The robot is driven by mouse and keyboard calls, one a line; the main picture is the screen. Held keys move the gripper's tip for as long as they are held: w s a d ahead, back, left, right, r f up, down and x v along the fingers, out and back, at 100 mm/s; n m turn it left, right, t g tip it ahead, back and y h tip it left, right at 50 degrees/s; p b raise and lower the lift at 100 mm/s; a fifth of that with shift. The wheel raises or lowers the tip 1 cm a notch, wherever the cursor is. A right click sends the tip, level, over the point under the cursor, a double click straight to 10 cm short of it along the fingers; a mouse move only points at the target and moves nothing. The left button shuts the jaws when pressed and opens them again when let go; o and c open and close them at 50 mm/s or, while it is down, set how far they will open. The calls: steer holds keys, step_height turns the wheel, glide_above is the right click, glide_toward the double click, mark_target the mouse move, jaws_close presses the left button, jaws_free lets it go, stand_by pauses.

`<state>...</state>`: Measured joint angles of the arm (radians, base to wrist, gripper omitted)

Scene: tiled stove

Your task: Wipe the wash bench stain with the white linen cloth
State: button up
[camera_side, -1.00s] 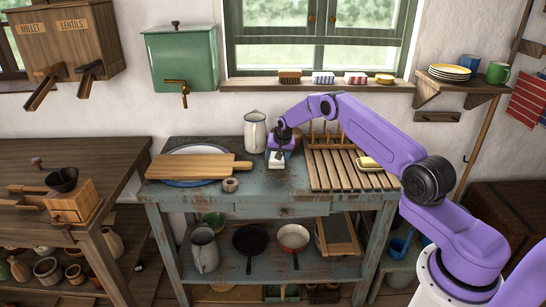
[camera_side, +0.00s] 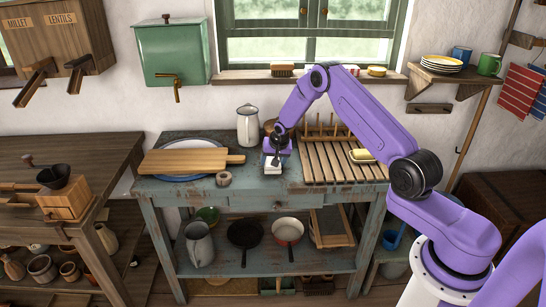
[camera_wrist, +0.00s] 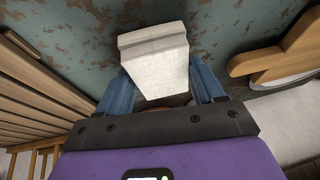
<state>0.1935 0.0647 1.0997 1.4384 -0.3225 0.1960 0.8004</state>
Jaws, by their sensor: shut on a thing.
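The white linen cloth (camera_side: 272,165) is a thick folded pad, held by my gripper (camera_side: 275,157) over the middle of the blue-grey wash bench (camera_side: 262,187). In the wrist view the cloth (camera_wrist: 160,65) sits between the blue fingers of my gripper (camera_wrist: 162,88), which are shut on it. The cloth is low over the bench top, but I cannot tell whether it touches. The worn top (camera_wrist: 75,40) has brown patches; I cannot tell which one, if any, is the stain. Part of the top is hidden under the cloth and gripper.
A white jug (camera_side: 248,126) stands behind. Bare bench lies in front.

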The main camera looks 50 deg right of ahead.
steer(key=shift+s+a, duration=1.15)
steer(key=shift+a, duration=0.05)
steer(key=shift+w+d, duration=4)
steer(key=shift+d, duration=0.05)
step_height(320, 180, up, 8)
steer(key=shift+s, duration=0.1)
